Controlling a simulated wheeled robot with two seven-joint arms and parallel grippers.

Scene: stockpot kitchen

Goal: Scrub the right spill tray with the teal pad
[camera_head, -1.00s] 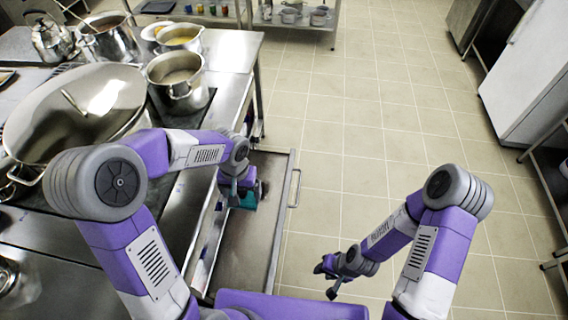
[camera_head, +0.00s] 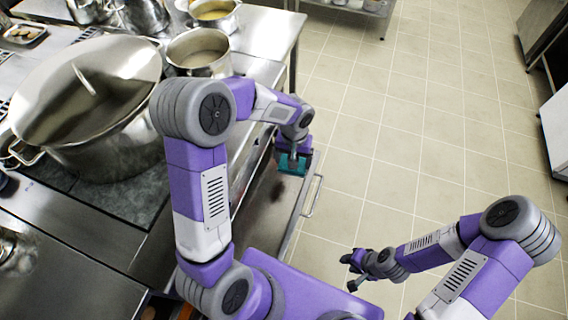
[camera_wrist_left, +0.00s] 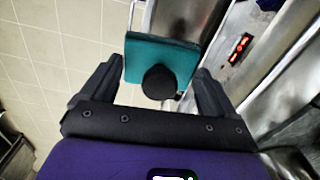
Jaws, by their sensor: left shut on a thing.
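The teal pad (camera_head: 293,165) is a flat block with a round black knob. My left gripper (camera_head: 294,154) is shut on it. In the left wrist view the pad (camera_wrist_left: 150,58) sits between the fingers, with the knob (camera_wrist_left: 160,82) toward the palm. The spill tray (camera_head: 262,215) is a shallow grey metal tray pulled out from the counter front, with a bar handle (camera_head: 315,196) on its right side. The pad is over its far end; I cannot tell whether it touches. The arm hides part of the tray. My right gripper (camera_head: 354,273) looks open and empty over the floor.
The counter edge runs along the tray's left side. Open tiled floor (camera_head: 420,120) lies to the right.

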